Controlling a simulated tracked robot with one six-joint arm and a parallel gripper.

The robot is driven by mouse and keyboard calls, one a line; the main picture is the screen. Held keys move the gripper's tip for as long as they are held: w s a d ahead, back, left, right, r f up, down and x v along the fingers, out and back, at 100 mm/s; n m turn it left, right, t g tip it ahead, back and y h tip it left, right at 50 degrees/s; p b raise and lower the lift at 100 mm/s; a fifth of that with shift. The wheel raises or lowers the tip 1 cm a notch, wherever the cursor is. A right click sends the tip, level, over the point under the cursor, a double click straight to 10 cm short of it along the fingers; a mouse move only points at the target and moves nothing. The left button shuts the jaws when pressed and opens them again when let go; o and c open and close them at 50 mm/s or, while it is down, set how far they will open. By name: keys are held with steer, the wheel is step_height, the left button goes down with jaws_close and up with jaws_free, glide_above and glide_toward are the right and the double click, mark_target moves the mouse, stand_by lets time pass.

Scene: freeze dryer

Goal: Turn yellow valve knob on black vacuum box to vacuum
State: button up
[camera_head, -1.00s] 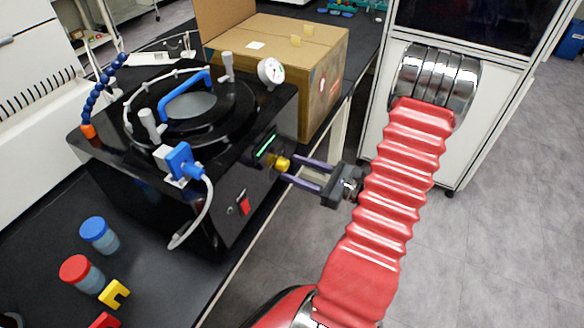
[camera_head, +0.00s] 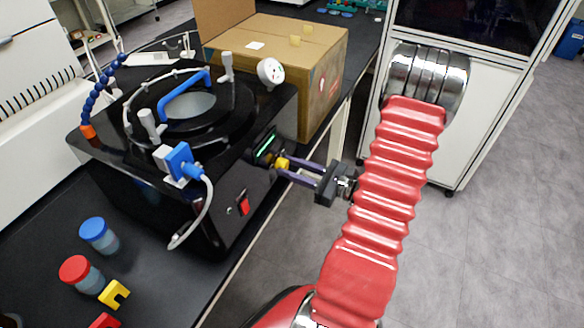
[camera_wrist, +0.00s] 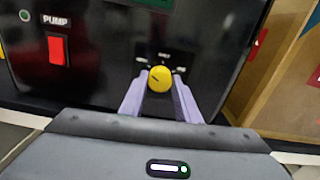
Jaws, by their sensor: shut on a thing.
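The black vacuum box (camera_head: 160,190) stands on the dark bench, and its front panel also fills the wrist view (camera_wrist: 100,80). The round yellow valve knob (camera_wrist: 160,79) is on that panel, with small white labels around it that are too blurred to read fully. It also shows in the head view (camera_head: 281,163). My gripper (camera_wrist: 160,87) is shut on the knob, with one purple finger on each side. A dark pointer line on the knob slants toward the upper left. In the head view my gripper (camera_head: 287,168) reaches the panel from the right.
A red PUMP switch (camera_wrist: 57,49) is left of the knob. A green-lit display (camera_head: 266,146) is just above it. A cardboard box (camera_head: 325,85) stands close behind the vacuum box. Jars with blue (camera_head: 93,229) and red (camera_head: 75,268) lids stand at the left.

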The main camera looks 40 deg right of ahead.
steer(key=shift+c, duration=1)
steer(key=shift+m, duration=0.4)
steer(key=m, duration=1.1)
steer(key=shift+d+m, duration=0.1)
steer(key=shift+m, duration=0.2)
steer(key=m, duration=0.6)
steer(key=shift+f, duration=0.1)
steer(key=m, duration=0.5)
steer(key=shift+m, duration=0.3)
steer(key=shift+f, duration=0.1)
steer(key=o, duration=1)
